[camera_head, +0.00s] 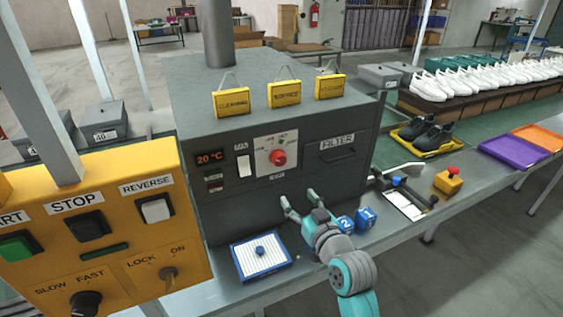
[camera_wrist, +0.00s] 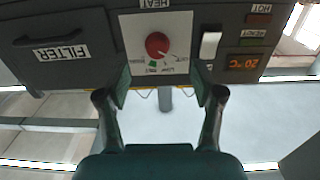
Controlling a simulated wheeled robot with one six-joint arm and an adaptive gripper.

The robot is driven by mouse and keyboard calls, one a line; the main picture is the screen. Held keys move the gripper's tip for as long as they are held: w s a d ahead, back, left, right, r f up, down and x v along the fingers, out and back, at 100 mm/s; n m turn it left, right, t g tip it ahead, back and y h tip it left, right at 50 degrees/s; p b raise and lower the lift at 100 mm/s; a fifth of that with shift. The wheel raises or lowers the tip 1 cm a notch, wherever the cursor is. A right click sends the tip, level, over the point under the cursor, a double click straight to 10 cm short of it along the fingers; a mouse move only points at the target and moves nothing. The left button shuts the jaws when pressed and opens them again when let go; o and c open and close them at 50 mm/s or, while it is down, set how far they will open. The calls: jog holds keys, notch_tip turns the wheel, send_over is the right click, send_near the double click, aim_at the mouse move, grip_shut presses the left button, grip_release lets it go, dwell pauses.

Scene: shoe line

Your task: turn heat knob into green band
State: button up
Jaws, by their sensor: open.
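The red heat knob (camera_head: 278,157) sits on a pale dial plate (camera_head: 264,145) on the front of the grey machine. In the wrist view, which is upside down, the knob (camera_wrist: 157,45) shows above and between my fingers. A small green band (camera_wrist: 152,65) and a red mark lie on the dial beside the knob. The knob's pointer is too small to read surely. My gripper (camera_head: 298,203) is open and empty, in front of the machine and below the knob, apart from it. In the wrist view my gripper's fingers (camera_wrist: 160,95) are spread wide.
A display (camera_head: 210,156) reads 20 °C, beside a white switch (camera_head: 244,165). A filter drawer (camera_head: 337,148) is right of the dial. Blue numbered blocks (camera_head: 365,217) and a blue-edged tray (camera_head: 262,270) lie below. A yellow control panel (camera_head: 120,215) stands at left.

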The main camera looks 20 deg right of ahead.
aim_at(281, 160)
jog(key=w+r, duration=0.1)
jog(key=w, duration=0.3)
jog(key=w+r, duration=0.1)
jog(key=w, duration=0.4)
jog(key=w+d+r, duration=0.1)
jog(key=w, duration=0.3)
jog(key=shift+w+r, duration=0.15)
jog(key=shift+r, duration=0.2)
jog(key=c, duration=1.1)
